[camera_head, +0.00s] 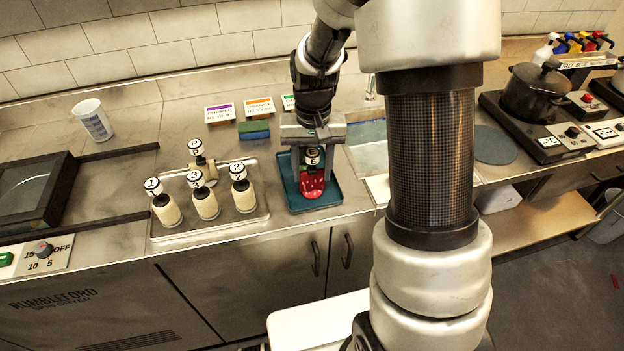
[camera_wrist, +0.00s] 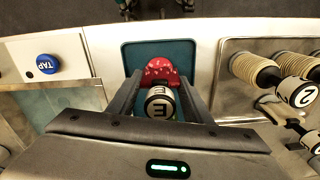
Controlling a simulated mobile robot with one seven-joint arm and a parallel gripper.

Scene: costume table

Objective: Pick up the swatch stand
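The swatch stand (camera_head: 312,184) appears to be the red piece with a dark post and a white lettered cap, upright on a teal tray (camera_head: 343,199). In the wrist view its red part (camera_wrist: 160,70) and lettered cap (camera_wrist: 160,104) lie between my fingers. My gripper (camera_head: 312,165) points down over the tray, one finger on each side of the stand. The fingers look open, with narrow gaps beside the cap in the wrist view (camera_wrist: 160,82). Contact low down at the fingertips is hard to see.
Left of the teal tray, a metal tray (camera_head: 228,225) holds several numbered cream spools (camera_head: 205,204). Green and blue blocks (camera_head: 254,130) and small label cards (camera_head: 220,113) stand behind. A sink basin (camera_head: 368,150) is to the right. A white cup (camera_head: 93,120) stands at left.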

